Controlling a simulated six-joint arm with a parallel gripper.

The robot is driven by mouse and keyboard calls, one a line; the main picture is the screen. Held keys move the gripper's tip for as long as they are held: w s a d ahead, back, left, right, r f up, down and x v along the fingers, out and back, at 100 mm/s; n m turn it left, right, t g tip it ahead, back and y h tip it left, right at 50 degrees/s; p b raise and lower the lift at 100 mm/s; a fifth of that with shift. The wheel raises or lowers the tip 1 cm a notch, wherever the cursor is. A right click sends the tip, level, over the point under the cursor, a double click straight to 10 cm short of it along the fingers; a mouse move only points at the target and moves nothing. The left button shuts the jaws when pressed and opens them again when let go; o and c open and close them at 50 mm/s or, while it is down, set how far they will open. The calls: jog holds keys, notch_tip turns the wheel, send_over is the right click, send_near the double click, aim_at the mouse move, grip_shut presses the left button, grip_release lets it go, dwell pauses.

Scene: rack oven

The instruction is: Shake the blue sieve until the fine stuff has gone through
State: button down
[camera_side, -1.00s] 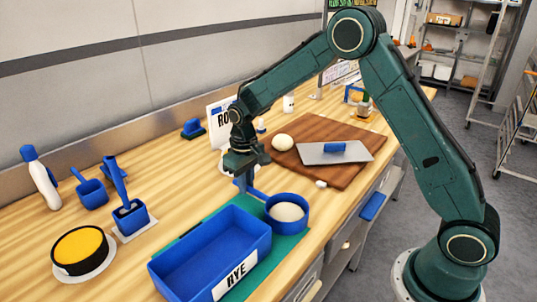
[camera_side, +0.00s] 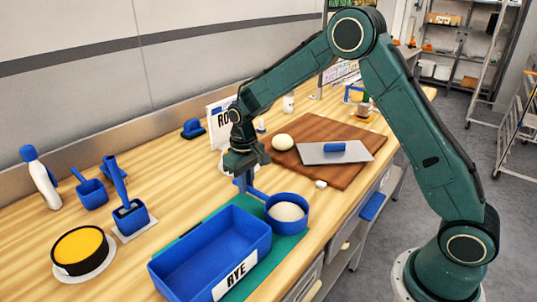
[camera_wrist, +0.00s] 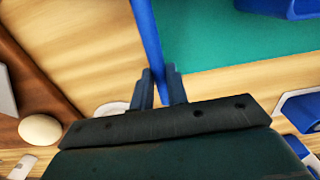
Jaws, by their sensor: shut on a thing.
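The blue sieve (camera_side: 288,224) is a round blue cup on a handle, with pale flour-like stuff inside. In the side view it is over the green mat, beside the right end of the blue RYE bin (camera_side: 215,254). My gripper (camera_side: 244,179) is shut on the sieve's handle, above the table. In the wrist view the blue handle (camera_wrist: 146,30) runs up from between the two fingers of my gripper (camera_wrist: 162,78). The sieve's cup is out of the wrist view. Whether the sieve touches the mat, and what lies under it, I cannot tell.
The green mat (camera_side: 293,248) lies under the bin. A brown board (camera_side: 335,172) with a dough ball (camera_side: 282,142) and a blue-handled scraper (camera_side: 335,152) lies behind. A yellow-filled round (camera_side: 80,250), a blue pot (camera_side: 130,217) and a white bottle (camera_side: 41,178) stand left.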

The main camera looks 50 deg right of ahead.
jog(key=shift+r, duration=1.2)
dwell(0.6)
jog(key=shift+r, duration=1.85)
jog(key=w+d+r+m, duration=0.2)
jog(key=d+r+m, duration=0.3)
jog(key=m, duration=0.7)
jog(key=shift+w+d+r+m, duration=0.3)
jog(key=shift+r+m, duration=0.1)
jog(key=shift+r, duration=0.35)
jog(key=shift+a, duration=0.1)
